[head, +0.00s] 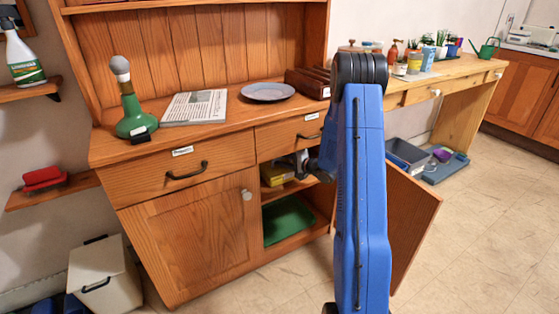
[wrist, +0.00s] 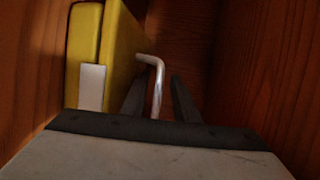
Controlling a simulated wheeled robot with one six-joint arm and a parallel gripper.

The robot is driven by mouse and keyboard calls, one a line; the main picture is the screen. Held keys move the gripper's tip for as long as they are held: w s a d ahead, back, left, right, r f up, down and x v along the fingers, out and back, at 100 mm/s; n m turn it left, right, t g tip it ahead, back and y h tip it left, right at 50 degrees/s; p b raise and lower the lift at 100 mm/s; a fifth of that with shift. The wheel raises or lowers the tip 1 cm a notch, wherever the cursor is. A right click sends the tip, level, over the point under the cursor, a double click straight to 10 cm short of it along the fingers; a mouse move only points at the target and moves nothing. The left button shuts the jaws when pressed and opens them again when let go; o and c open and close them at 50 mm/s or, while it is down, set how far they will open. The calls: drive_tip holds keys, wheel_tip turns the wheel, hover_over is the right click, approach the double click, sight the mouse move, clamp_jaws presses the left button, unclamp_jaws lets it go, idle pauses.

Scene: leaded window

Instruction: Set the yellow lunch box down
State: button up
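The yellow lunch box (head: 277,174) is inside the open cupboard bay under the right drawer, on the upper shelf. In the wrist view the yellow lunch box (wrist: 121,62) stands on edge at the left, close to the wooden side wall, with a pale latch (wrist: 92,86) and a bent metal handle (wrist: 157,82). My gripper (wrist: 162,76) is open, its two dark fingers on either side of the handle with a gap beside it. In the head view my arm largely hides the gripper and part of the bay.
A green tray (head: 288,220) lies on the lower shelf. The open cupboard door (head: 412,220) stands to the right of my arm. The hutch counter (head: 225,113) above holds a newspaper, a plate and a green bottle. In the wrist view, the space right of my fingers is clear.

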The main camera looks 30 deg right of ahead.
drive_tip(key=v, duration=1.2)
idle(0.3)
